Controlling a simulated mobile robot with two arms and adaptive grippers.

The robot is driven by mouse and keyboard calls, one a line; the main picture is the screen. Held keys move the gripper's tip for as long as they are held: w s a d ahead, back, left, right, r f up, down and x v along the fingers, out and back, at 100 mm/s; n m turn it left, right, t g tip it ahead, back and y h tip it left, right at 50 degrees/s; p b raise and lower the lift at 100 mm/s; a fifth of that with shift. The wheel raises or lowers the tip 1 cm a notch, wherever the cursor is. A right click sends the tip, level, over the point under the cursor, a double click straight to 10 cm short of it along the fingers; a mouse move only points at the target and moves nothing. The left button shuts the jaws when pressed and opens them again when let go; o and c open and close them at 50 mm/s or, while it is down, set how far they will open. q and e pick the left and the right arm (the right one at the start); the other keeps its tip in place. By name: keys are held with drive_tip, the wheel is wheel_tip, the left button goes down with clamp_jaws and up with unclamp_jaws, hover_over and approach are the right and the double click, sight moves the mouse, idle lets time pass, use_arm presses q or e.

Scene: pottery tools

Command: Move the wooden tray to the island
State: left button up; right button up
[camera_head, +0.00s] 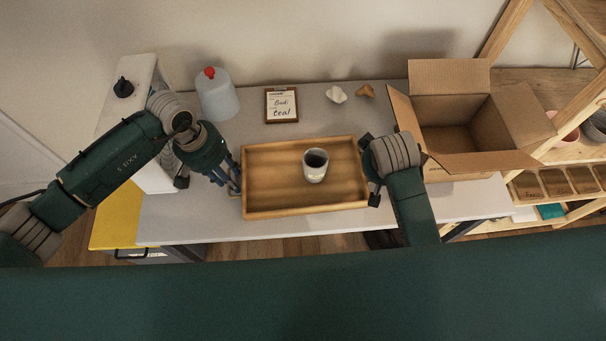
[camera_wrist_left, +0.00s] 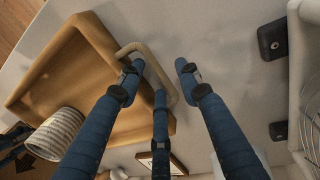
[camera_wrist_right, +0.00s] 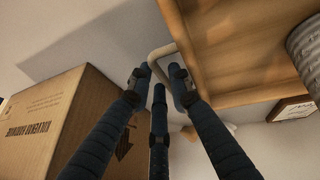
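The wooden tray (camera_head: 258,207) lies on the white table, with a handle at each short end. A grey cup (camera_head: 315,166) stands upright on it, right of its middle. My left gripper (camera_head: 236,187) is at the tray's left end. In the left wrist view its fingers (camera_wrist_left: 158,72) are apart, with the left tray handle (camera_wrist_left: 152,62) between them. My right gripper (camera_head: 371,170) is at the right end. In the right wrist view its fingers (camera_wrist_right: 159,78) are apart around the right handle (camera_wrist_right: 157,55). Neither gripper visibly clamps its handle.
An open cardboard box (camera_head: 470,162) stands close to my right gripper. A framed card (camera_head: 282,105), a blue-grey bottle with a red cap (camera_head: 217,95) and small pieces (camera_head: 337,95) lie behind the tray. Wooden shelves (camera_head: 570,150) are at the right. The table's front strip (camera_head: 300,226) is clear.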

use_arm(q)
drive_tip(key=shift+c, duration=0.3)
use_arm(e)
drive_tip(key=shift+c, duration=0.2)
use_arm(q)
drive_tip(key=c, duration=0.4)
use_arm(e)
drive_tip(key=c, duration=0.4)
use_arm(q)
clamp_jaws()
use_arm(e)
clamp_jaws()
use_arm(q)
drive_tip(key=shift+w+r, duration=0.1)
drive_tip(key=shift+r, duration=0.05)
use_arm(e)
drive_tip(key=shift+r, duration=0.15)
